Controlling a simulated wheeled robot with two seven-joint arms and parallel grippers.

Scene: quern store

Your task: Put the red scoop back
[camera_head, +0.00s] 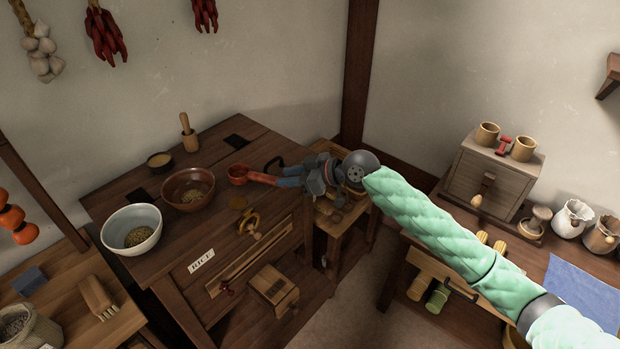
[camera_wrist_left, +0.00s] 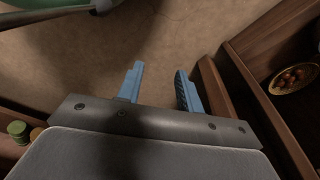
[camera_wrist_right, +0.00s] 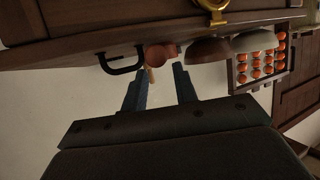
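The red scoop (camera_head: 238,175) lies at the right part of the dark wooden table (camera_head: 205,225), its handle pointing right toward my right gripper. My right gripper (camera_head: 284,176) is at the table's right edge, its fingers by the handle's end. In the right wrist view the scoop (camera_wrist_right: 160,54) shows end-on beyond the fingertips (camera_wrist_right: 160,78), which stand apart with a gap between them. My left gripper (camera_wrist_left: 160,82) is outside the head view. Its own wrist view shows its fingers apart and empty above the floor.
A brown bowl (camera_head: 188,190) and a white bowl (camera_head: 131,229) stand left of the scoop. A black loop handle (camera_head: 275,162) is close to my right gripper. A small mill box (camera_head: 493,176) stands on the right bench. A stool (camera_head: 345,215) is beside the table.

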